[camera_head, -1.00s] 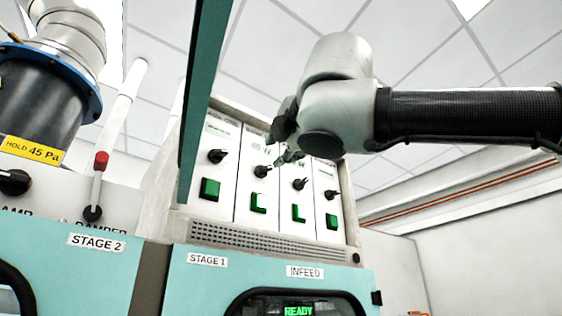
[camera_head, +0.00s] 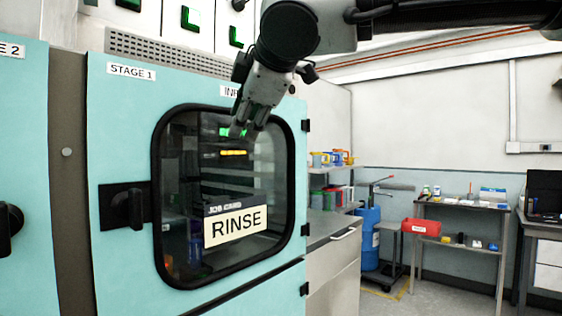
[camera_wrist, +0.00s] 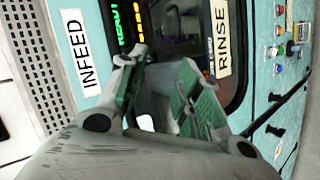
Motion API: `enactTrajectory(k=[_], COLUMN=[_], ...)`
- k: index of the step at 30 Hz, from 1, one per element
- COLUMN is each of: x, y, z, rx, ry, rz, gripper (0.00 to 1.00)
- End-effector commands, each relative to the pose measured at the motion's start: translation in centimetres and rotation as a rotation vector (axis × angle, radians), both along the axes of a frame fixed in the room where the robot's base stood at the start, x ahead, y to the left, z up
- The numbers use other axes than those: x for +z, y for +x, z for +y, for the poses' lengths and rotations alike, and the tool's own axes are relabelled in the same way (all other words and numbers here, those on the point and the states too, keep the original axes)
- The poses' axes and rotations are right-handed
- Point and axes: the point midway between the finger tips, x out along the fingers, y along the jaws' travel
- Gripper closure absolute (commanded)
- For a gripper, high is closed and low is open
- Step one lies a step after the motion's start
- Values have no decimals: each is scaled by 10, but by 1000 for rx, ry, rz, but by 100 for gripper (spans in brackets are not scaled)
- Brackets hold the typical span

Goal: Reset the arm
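My gripper (camera_head: 243,128) hangs at the end of my arm, fingers pointing down, in front of the upper part of the Stage 1 door window in the head view. In the wrist view its two fingers (camera_wrist: 160,68) stand apart with green inner pads, and nothing shows between them. My arm reaches in from the upper right. The Stage 1 cabinet door (camera_head: 120,260) is teal and appears closed, with a black handle (camera_head: 128,208). Behind its window are a RINSE card (camera_head: 236,226) and lit green and orange displays.
Green-switched modules (camera_head: 192,18) show partly above the door. Right of the cabinet are a counter (camera_head: 335,225), shelves with colored containers, a blue drum (camera_head: 368,240) and a side table (camera_head: 462,206) with a red box (camera_head: 422,227). Open floor lies at lower right.

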Motion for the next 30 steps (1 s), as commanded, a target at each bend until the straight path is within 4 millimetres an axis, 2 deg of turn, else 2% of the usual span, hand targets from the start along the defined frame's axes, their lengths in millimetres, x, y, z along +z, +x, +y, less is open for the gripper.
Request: enactTrajectory(k=[1, 4, 8, 9, 11, 12, 15, 18, 21, 25, 30], x=[-30, -92, -168, -190, -221, -242, -285, -314, -327, -321, -319], y=[9, 18, 11, 6, -7, -19, -50, -80, -99, -108, -113], z=[-27, -83, -165, -190, -228, -253, -306, -347, -380, -410, -425], rx=[-70, -231, -475, -555, -682, -771, -976, -1147, -1279, -1386, -1450], ry=[15, 61, 147, 181, 240, 285, 406, 522, 616, 706, 749], rz=[84, 269, 492, 555, 646, 705, 816, 872, 863, 807, 777], gripper=[66, 66, 66, 66, 66, 66, 66, 66, 66, 66, 66])
